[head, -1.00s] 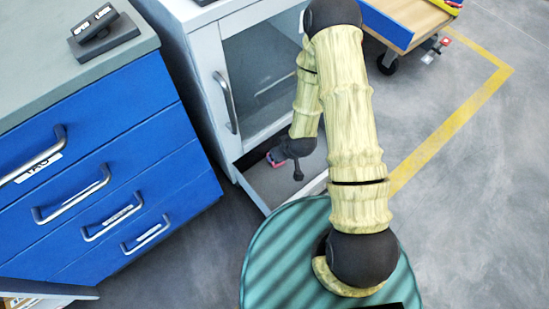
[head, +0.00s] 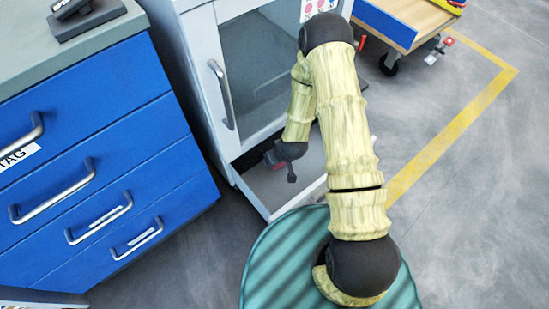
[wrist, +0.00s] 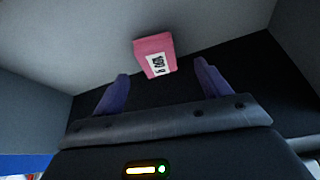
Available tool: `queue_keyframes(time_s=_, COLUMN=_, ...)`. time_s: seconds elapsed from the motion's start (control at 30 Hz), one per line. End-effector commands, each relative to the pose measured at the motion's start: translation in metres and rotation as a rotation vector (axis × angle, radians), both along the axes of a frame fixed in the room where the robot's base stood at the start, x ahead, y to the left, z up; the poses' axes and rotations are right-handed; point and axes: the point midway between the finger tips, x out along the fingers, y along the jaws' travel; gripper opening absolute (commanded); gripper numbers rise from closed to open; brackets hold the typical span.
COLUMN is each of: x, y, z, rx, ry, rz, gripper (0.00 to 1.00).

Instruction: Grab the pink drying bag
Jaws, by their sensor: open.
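The pink drying bag (wrist: 153,44), a small block-like packet with a white label, shows in the wrist view against a dark surface, just ahead of my fingertips. My gripper (wrist: 161,68) is open, with one purple finger to either side below the bag and a clear gap between them. The bag is not between the fingers as seen there. In the head view my gripper (head: 273,159) is low inside the pulled-out bottom drawer (head: 266,196) of the white cabinet. I cannot clearly tell the bag from the gripper in the head view.
The white cabinet (head: 196,70) with a glass door rises right behind the drawer. Blue drawers (head: 95,165) with metal handles stand to the left. Grey drawer walls (wrist: 35,60) close in around my gripper. Open floor (head: 470,200) lies to the right, with a wheeled cart (head: 400,28) beyond.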

Motion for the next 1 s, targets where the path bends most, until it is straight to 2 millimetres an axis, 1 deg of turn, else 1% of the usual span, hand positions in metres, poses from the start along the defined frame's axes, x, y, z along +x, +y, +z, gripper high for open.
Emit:
queue_keyframes(time_s=0.03, x=0.002, y=0.0, z=-0.008, rx=0.0, ry=-0.001, rz=0.0, gripper=0.76)
queue_keyframes(time_s=0.1, x=0.006, y=0.001, z=-0.015, rx=0.0, ry=-0.003, rz=0.0, gripper=0.76)
queue_keyframes(time_s=0.3, x=0.017, y=0.003, z=-0.036, rx=0.0, ry=-0.002, rz=-0.001, gripper=0.76)
queue_keyframes(time_s=0.4, x=0.02, y=0.005, z=-0.043, rx=0.0, ry=-0.001, rz=-0.001, gripper=0.76)
queue_keyframes(time_s=1.0, x=0.021, y=0.006, z=-0.043, rx=0.0, ry=0.0, rz=0.0, gripper=0.76)
